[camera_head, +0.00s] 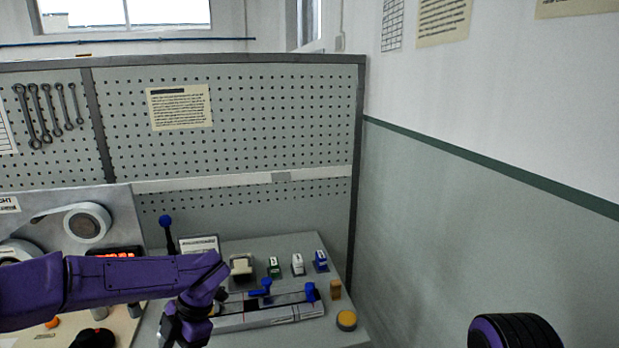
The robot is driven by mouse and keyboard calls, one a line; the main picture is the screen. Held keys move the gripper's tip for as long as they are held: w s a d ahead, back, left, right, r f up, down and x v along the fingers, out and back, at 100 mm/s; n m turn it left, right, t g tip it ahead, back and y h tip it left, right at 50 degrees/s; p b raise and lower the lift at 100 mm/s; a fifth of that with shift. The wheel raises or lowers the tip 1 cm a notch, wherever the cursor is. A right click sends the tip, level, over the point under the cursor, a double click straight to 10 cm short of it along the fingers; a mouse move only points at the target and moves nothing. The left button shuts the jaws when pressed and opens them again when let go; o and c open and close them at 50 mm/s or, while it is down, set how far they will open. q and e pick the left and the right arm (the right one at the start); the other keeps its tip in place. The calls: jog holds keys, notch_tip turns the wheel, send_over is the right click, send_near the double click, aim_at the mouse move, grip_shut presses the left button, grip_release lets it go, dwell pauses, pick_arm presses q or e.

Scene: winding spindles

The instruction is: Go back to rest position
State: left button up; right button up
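My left arm reaches in from the left, purple, across the front of the bench. Its dark gripper (178,330) hangs down at the wrist, near the left end of a grey rail fixture (285,311). The gripper's fingertips are not clear, so I cannot tell if it is open or shut or if it holds anything. A rounded purple and black part of my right arm shows at the bottom right; my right gripper is out of view.
The grey bench (338,268) holds small green (274,267), white (297,264) and blue (320,261) items, a yellow button (346,320) and a blue-knobbed lever (166,232). A panel with spools (87,223) stands left. A pegboard (250,110) rises behind; a wall is right.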

pick_arm(q)
jog(key=s+a+f+m+t+y+b, duration=0.25)
jog(key=f+m, duration=0.25)
jog(key=f, duration=0.5)
jog(key=s+a+f+m+t+y+b, duration=0.1)
jog(key=s+a+f+m+t+y, duration=0.3)
jog(key=f, duration=0.6)
jog(key=s+d+f+m+h+b, duration=0.1)
jog(key=s+f+m+h, duration=0.3)
jog(key=s, duration=0.6)
jog(key=s+d+f+m+h+b, duration=0.1)
jog(key=s+d+f+m+h, duration=0.1)
jog(key=s+f+m, duration=0.6)
jog(key=s+h, duration=0.1)
jog(key=s, duration=0.2)
jog(key=shift+m+h+b, duration=0.3)
jog(key=shift+m+h, duration=0.05)
jog(key=shift+m, duration=0.05)
jog(key=shift+d, duration=0.1)
